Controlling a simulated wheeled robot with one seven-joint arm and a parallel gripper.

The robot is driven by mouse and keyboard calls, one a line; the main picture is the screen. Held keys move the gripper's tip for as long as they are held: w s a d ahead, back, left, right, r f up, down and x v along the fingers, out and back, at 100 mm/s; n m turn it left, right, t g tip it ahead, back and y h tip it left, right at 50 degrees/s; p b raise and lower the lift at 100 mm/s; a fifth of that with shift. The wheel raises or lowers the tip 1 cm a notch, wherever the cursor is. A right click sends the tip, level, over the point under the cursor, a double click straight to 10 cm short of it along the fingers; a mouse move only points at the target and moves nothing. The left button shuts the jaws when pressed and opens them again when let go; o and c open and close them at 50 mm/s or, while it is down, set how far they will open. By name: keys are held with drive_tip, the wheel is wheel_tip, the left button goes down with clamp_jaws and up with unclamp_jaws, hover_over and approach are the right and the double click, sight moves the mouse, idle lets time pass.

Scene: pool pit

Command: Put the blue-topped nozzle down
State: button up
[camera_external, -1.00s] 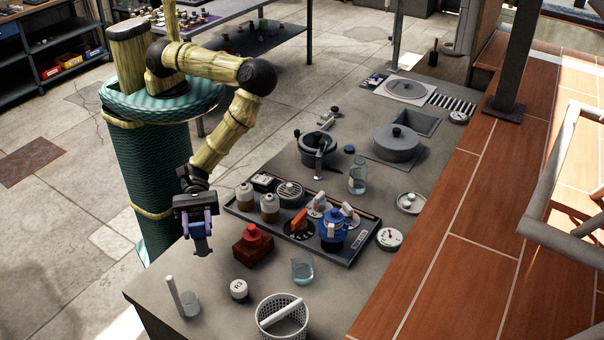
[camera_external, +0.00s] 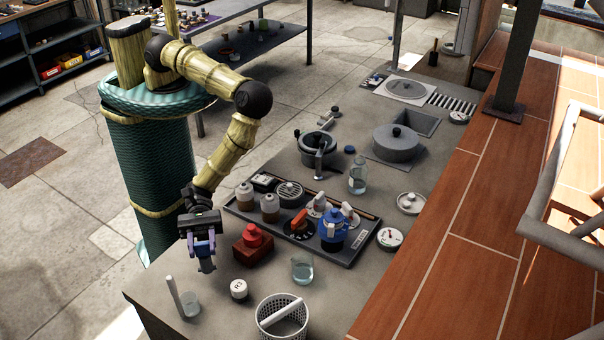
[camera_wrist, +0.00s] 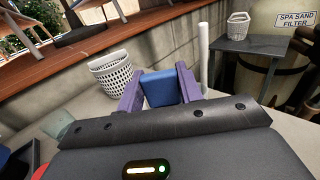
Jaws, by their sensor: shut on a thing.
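My gripper (camera_external: 204,252) is at the near left part of the grey counter (camera_external: 220,312), left of the red block with the red knob. Its purple fingers are shut on the blue-topped nozzle (camera_wrist: 158,88), whose blue top shows between the fingertips in the wrist view. In the external view the nozzle's grey lower part (camera_external: 207,266) hangs below the fingers, close to the counter top. I cannot tell whether it touches the counter. The fingers hide much of the nozzle.
The red block (camera_external: 252,248), a white-lidded jar (camera_external: 239,289), a small glass with a white rod (camera_external: 189,303), a beaker (camera_external: 302,269) and a white basket (camera_external: 283,317) stand nearby. The dark tray (camera_external: 345,258) with bottles lies beyond. Bare counter lies between gripper and glass.

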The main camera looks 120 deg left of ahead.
sight(205, 257)
drive_tip(key=shift+f+p, duration=0.65)
drive_tip(key=shift+f, duration=1.4)
drive_tip(key=shift+f, duration=0.2)
drive_tip(key=o, duration=1)
drive_tip(key=shift+r, duration=0.1)
